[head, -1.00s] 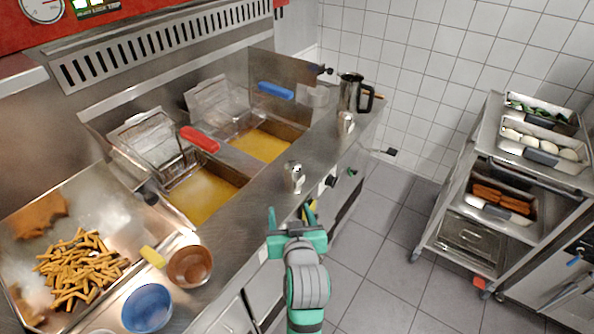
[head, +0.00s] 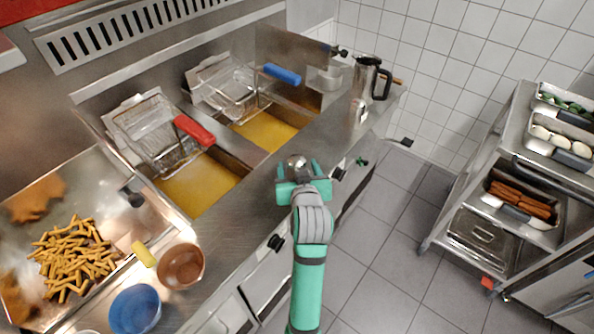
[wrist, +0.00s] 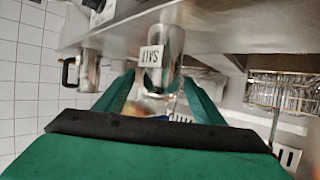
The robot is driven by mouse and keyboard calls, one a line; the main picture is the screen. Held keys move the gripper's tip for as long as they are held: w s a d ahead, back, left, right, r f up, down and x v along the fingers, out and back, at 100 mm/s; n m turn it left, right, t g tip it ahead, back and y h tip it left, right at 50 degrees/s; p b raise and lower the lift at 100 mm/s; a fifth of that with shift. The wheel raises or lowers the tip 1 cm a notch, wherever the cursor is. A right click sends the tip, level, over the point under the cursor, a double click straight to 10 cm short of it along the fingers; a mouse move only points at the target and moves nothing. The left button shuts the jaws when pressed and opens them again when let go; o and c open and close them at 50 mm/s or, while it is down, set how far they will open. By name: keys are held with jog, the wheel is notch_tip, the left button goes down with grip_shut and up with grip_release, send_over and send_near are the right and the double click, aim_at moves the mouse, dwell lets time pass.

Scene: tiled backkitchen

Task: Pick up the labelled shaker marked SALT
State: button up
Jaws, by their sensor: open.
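The metal shaker marked SALT (wrist: 152,57) shows its white label in the wrist view, where the picture is turned over. In the head view its domed top (head: 297,161) shows at the counter's front edge, and my gripper hides its lower body. My gripper (head: 298,172) is open at the shaker, with a finger to each side of it. In the wrist view the fingers (wrist: 158,88) flank the shaker's near part with no clear contact. A second metal shaker (head: 361,111) with a pale label stands farther along the counter; its text is unreadable here.
A steel pitcher (head: 366,78) with a black handle stands behind the second shaker. Fryer baskets with a red handle (head: 194,130) and a blue handle (head: 282,74) lie left. A brown bowl (head: 180,267) and blue bowl (head: 135,308) are nearer. The floor (head: 385,245) is clear.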

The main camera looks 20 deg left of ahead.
jog(key=shift+x, duration=2.8)
jog(key=shift+r, duration=0.1)
jog(key=shift+s, duration=0.1)
jog(key=c, duration=1.2)
